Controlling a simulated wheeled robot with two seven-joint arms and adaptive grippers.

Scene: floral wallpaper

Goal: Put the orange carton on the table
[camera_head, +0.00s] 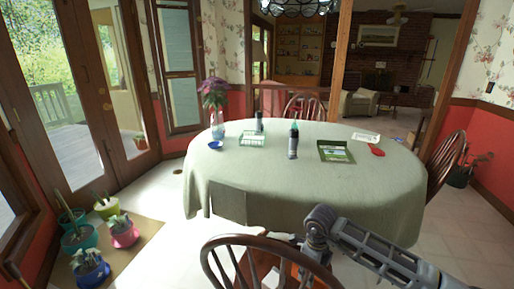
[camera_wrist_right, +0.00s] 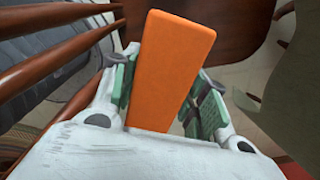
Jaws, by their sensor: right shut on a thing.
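The orange carton (camera_wrist_right: 170,65) is a long plain orange block in the right wrist view. My right gripper (camera_wrist_right: 165,88) is shut on it, with green-padded fingers on both sides. The carton is in front of a brown wooden chair seat (camera_wrist_right: 235,25), seen beyond it. The table (camera_head: 240,180) has a pale green cloth and stands in the middle of the head view. My right arm comes in from the lower right, short of the table's near side. My left gripper is not in view.
A wooden chair (camera_head: 262,243) stands at the table's near side. On the table are a flower vase (camera_head: 217,125), a dark bottle (camera_head: 293,142), a green tray (camera_head: 335,158), a basket (camera_head: 252,139) and a red item (camera_head: 376,150). The cloth's near part is bare.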

